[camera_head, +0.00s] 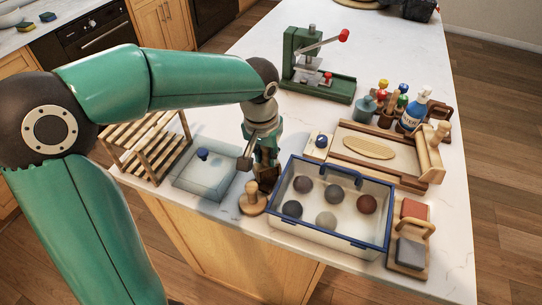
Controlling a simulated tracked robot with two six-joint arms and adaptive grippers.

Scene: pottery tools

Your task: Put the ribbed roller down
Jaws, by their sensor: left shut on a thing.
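My left gripper (265,158) points down at the middle of the counter, between a pale lidded box and a clear blue-rimmed bin. It is shut on a dark brown piece (267,175), which I take to be the ribbed roller. The gripper hides much of it, and its ribs are too small to make out. It is low, close to the bin's left wall; I cannot tell whether it touches the counter. My right gripper is not in view.
The blue-rimmed bin (281,186) holds several balls. A wooden stamp (252,201) stands just in front of the gripper. The pale box (199,181) and slatted rack (158,154) are left. A green press (318,80), wooden tray (430,179) and spray bottle (414,114) stand behind and right.

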